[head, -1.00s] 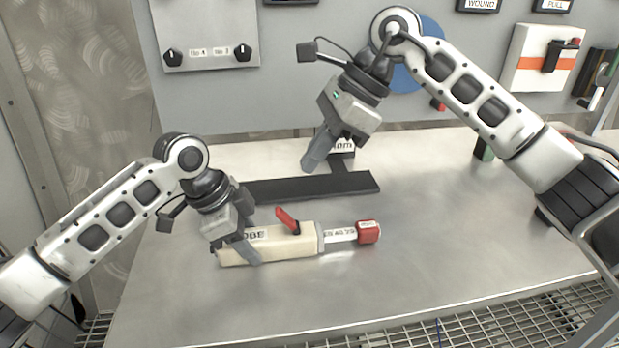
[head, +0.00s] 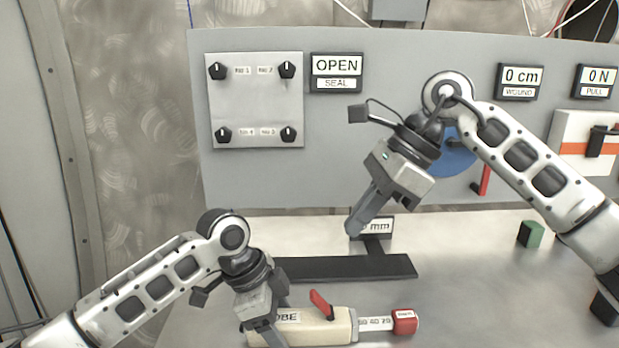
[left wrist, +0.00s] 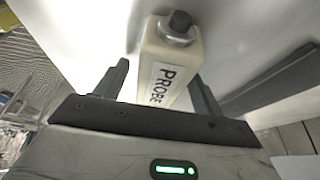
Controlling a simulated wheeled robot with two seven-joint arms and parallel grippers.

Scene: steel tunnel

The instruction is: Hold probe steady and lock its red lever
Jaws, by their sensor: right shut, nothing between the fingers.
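The cream probe (head: 330,333) lies on the steel bench, with a red lever (head: 321,304) tilted up from its top. A scaled rod with a red end block (head: 404,321) extends from its right end. My left gripper (head: 276,318) straddles the probe's left part. In the left wrist view the probe (left wrist: 172,62) lies between its spread fingers, with a gap beside the left finger; the right finger looks close to it, and contact cannot be told. My right gripper (head: 355,228) is shut and empty, above the bench behind the lever.
A dark flat bar (head: 345,267) lies behind the probe, near a small "mm" display (head: 376,226). The back panel holds a knob plate (head: 255,100), an OPEN seal sign (head: 336,72) and a blue disc (head: 455,155). A green block (head: 531,234) stands at right; bench between is clear.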

